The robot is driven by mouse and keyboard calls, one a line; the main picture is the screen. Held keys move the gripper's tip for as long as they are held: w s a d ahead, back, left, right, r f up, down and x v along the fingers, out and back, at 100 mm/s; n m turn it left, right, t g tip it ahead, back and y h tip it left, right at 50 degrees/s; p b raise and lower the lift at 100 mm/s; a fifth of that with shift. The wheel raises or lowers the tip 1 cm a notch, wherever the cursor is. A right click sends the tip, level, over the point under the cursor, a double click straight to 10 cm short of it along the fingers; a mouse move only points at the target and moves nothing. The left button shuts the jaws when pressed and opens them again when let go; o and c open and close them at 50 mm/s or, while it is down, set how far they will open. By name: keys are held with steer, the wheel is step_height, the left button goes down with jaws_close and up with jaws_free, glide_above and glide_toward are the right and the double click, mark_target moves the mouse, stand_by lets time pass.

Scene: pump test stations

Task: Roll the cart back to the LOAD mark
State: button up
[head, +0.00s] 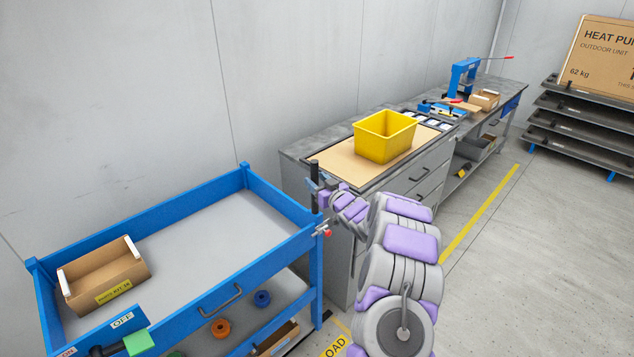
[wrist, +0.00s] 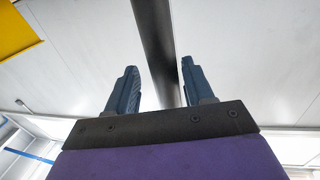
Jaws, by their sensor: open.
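The cart (head: 178,321) is a blue-framed trolley with a grey top deck, at the lower left of the head view. A dark upright post (head: 314,172) stands at its right corner, with a red-tipped part below. My gripper (head: 320,188) is at this post. In the wrist view my gripper (wrist: 158,68) is open, and the dark post (wrist: 154,35) runs between its two fingers; I cannot tell whether they touch it. The LOAD mark (head: 336,346) is yellow lettering on the floor right of the cart, partly cut off by the frame.
A tan parts box (head: 104,272) sits on the cart deck. A green-ended lever (head: 137,343) is by an OFF label. Beyond the cart, a workbench (head: 300,157) along the wall bears a yellow bin (head: 384,137). Floor right of the yellow line (head: 480,215) is clear.

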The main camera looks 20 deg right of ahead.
steer(key=shift+w+a+r, duration=0.2)
steer(key=shift+w+a, duration=0.25)
steer(key=shift+a, duration=0.25)
steer(key=shift+d, duration=0.25)
steer(key=shift+d+f, duration=0.1)
steer(key=shift+d, duration=0.3)
steer(key=shift+c, duration=1.2)
steer(key=shift+a, duration=0.3)
steer(key=c, duration=0.5)
jaws_close()
